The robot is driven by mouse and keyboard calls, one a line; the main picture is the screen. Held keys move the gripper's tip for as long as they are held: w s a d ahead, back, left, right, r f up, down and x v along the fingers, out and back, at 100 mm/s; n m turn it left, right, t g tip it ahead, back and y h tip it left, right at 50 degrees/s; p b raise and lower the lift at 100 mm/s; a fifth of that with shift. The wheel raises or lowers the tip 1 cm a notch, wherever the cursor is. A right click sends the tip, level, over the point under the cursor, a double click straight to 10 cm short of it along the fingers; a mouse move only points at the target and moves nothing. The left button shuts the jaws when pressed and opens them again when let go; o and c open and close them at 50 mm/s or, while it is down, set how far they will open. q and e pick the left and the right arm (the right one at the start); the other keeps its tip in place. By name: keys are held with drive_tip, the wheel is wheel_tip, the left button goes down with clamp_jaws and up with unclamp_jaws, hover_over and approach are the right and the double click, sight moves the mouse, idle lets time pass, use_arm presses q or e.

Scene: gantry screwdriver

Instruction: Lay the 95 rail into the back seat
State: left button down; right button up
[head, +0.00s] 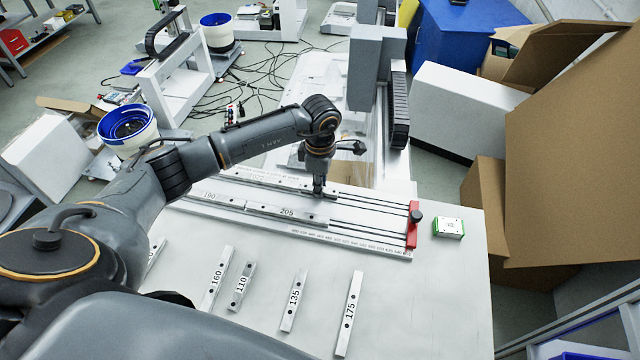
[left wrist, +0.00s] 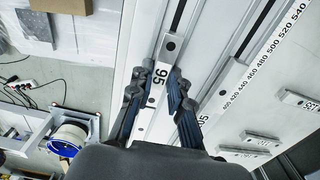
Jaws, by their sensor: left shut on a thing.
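The 95 rail (left wrist: 157,88) is a light metal bar with a black printed 95 and dark holes. My left gripper (head: 318,190) is shut on it, and in the left wrist view the two dark fingers (left wrist: 158,90) lie on either side of the bar. The rail lines up with the back seat, a dark-slotted track (head: 362,200) of the fixture; whether it touches the seat floor I cannot tell. In the head view the gripper hides part of it. The front seat holds the 190 rail (head: 222,198) and the 205 rail (head: 300,214). My right gripper is out of view.
A red end stop (head: 413,225) closes the fixture's right end, with a green-white box (head: 448,228) beside it. Loose rails 160 (head: 216,280), 110 (head: 241,287), 135 (head: 293,302) and 175 (head: 349,314) lie in front. A grey gantry column (head: 376,75) stands behind.

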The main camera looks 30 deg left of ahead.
use_arm(q)
drive_tip(key=shift+f, duration=0.15)
drive_tip(key=c, duration=1.2)
unclamp_jaws()
drive_tip(key=shift+o, duration=0.2)
wheel_tip(320, 180, up, 12)
wheel_tip(320, 180, up, 7)
drive_tip(key=p, duration=0.4)
